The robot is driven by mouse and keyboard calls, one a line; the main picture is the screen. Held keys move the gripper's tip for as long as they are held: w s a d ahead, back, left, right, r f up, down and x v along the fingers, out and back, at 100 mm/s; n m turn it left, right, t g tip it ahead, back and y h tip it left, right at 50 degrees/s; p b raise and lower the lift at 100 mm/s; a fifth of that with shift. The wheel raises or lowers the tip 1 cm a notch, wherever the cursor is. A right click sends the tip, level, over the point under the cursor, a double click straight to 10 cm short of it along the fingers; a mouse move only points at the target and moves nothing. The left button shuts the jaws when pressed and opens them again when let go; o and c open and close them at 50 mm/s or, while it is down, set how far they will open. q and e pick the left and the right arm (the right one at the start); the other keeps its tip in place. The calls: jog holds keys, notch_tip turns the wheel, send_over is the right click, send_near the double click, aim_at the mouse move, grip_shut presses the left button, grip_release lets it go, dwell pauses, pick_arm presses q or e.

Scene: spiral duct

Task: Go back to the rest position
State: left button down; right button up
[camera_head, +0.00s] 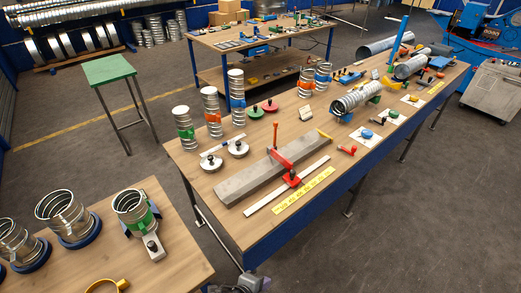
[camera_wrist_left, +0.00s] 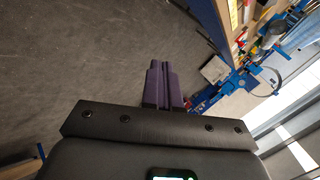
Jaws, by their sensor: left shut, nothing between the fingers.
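My left gripper (camera_wrist_left: 162,86) shows in the left wrist view with its two dark purple fingers shut together and nothing between them. It points over bare grey floor, apart from any workpiece. In the head view, a small grey and black part of it (camera_head: 250,283) shows at the bottom edge, in front of the long table's near corner; its fingertips are hard to make out there. My right gripper is not in view.
The long wooden table (camera_head: 225,218) carries spiral ducts, a grey beam (camera_head: 270,170) and a red clamp tool (camera_head: 280,157). A smaller table (camera_head: 185,225) at lower left holds several duct pieces. A green-topped stool (camera_head: 108,69) stands behind.

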pick_arm(q)
jog(key=s+a+n+g+y, duration=0.1)
jog(key=s+a+n+y, duration=0.2)
jog(key=s+a+n, duration=0.65)
jog(key=s+a+n+g+y, duration=0.2)
jog(key=s+a+n, duration=0.4)
jog(key=a+n, duration=0.5)
notch_tip(320, 180, up, 13)
jog(key=s+a+p, duration=0.1)
jog(key=a+p, duration=0.1)
jog(key=p, duration=1)
jog(key=shift+r+y+p, duration=0.15)
jog(key=shift+y+p, duration=0.15)
jog(key=shift+p, duration=0.1)
